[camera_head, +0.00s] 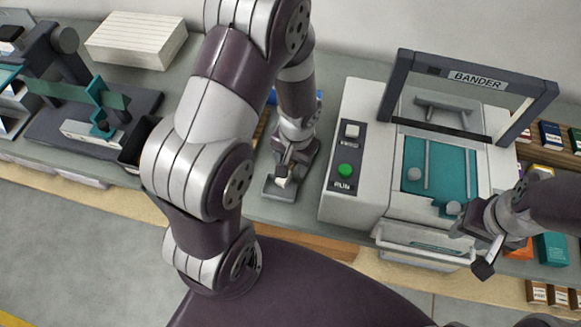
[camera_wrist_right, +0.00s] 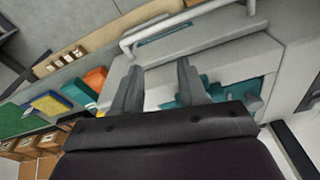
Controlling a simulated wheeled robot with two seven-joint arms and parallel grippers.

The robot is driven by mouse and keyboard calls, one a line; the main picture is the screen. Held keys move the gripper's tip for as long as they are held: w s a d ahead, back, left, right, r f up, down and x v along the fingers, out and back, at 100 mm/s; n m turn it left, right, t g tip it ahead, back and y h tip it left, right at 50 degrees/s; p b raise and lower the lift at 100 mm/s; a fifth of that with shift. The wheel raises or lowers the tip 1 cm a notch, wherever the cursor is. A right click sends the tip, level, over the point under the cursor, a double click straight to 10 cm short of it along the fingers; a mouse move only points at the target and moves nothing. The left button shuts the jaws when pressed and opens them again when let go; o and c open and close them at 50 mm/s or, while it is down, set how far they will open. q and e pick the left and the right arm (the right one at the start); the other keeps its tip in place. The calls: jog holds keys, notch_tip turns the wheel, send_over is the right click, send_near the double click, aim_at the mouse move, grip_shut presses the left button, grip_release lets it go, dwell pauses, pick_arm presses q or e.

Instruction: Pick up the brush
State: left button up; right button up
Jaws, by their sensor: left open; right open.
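My left gripper (camera_head: 287,178) points down over a small dark grey tray (camera_head: 272,193) on the bench, left of the white machine. A small pale piece (camera_head: 282,183) shows at its fingertips; it may be part of the brush, but I cannot tell. The arm and gripper hide much of this spot, and no brush is clearly visible. The left gripper is open. My right gripper (camera_head: 484,252) hangs in front of the machine's right front corner. In the right wrist view its two fingers (camera_wrist_right: 157,92) are spread apart with nothing between them.
The white machine labelled BANDER (camera_head: 352,150) has a dark frame, a teal bed (camera_head: 450,165) and a front handle (camera_head: 425,248). A dark press with teal parts (camera_head: 100,115) and a pale ridged block (camera_head: 135,38) stand left. Coloured boxes (camera_head: 552,250) stand right.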

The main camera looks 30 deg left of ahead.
pick_arm(q)
jog(key=f, duration=0.1)
jog(key=a+f, duration=0.1)
jog(key=f, duration=0.1)
jog(key=shift+s+f, duration=0.15)
jog(key=shift+d, duration=0.1)
grip_shut()
